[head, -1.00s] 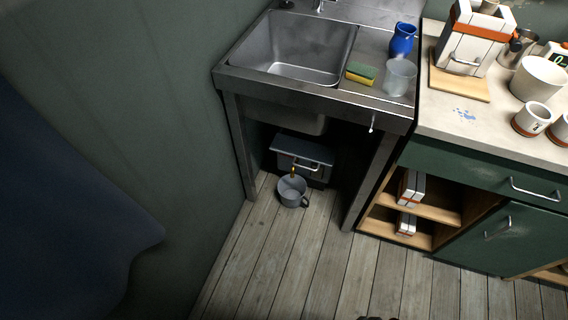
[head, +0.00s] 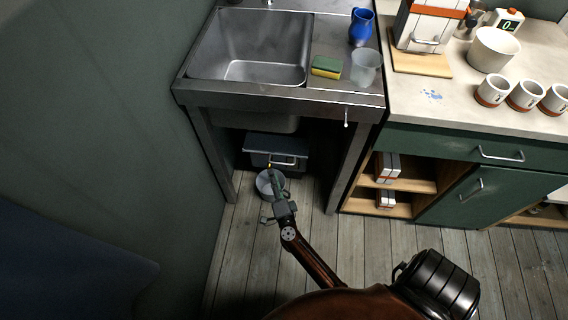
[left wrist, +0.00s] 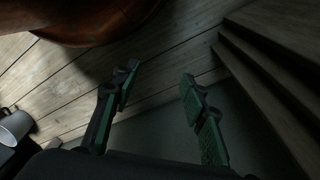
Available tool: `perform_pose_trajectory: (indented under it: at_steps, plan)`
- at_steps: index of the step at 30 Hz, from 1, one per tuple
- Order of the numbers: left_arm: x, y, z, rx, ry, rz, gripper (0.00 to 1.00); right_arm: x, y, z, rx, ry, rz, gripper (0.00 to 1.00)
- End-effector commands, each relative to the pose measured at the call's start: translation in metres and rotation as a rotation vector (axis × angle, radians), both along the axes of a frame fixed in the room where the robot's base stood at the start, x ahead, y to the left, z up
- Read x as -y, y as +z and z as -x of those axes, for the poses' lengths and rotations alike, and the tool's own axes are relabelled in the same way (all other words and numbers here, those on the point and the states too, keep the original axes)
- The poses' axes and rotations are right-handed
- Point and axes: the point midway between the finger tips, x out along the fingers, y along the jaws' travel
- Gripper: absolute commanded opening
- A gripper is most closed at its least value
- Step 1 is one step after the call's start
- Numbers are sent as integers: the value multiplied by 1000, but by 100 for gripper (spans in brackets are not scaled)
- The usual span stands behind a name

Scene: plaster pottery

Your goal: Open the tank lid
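The tank, a dark grey box with a pale bar handle (head: 284,162) on its front, stands on the floor under the sink. Its flat top (head: 275,143) looks closed. My right gripper (head: 265,198) reaches in from below, its fingers spread, one over the grey mug and one to its lower left. It appears empty and does not visibly touch the handle. The grey mug (head: 264,184) stands below the tank's small yellow-tipped spout, partly hidden by the gripper. My left gripper (left wrist: 160,78) is outside the head view; the left wrist view shows it open and empty above the floorboards.
The metal sink table (head: 215,97) stands over the tank, its legs bounding the space. A green cabinet (head: 466,203) with open shelves is on the right. Cups and a blue jug (head: 361,28) stand above. The plank floor in front is otherwise clear.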

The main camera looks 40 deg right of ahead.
Motion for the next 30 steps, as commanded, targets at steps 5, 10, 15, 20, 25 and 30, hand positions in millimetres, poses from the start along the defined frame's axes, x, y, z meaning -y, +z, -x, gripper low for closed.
perform_pose_trajectory:
  at_steps: [5,10,15,20,25,30]
  plan:
    - [-6,11,8,-34,4,-18,40,28,-20,-9,19,-295,-233,26]
    - [-9,13,12,-49,6,-24,40,34,-37,-6,0,-415,-325,26]
    - [-3,6,5,-21,3,-7,40,48,-46,-15,-4,-430,-333,26]
    - [9,-11,-11,43,-3,26,40,65,-52,-30,-4,-428,-331,26]
    - [22,-29,-27,109,-6,59,40,80,-55,-43,-4,-427,-331,26]
    - [29,-39,-38,155,-5,80,40,89,-56,-51,-3,-427,-333,26]
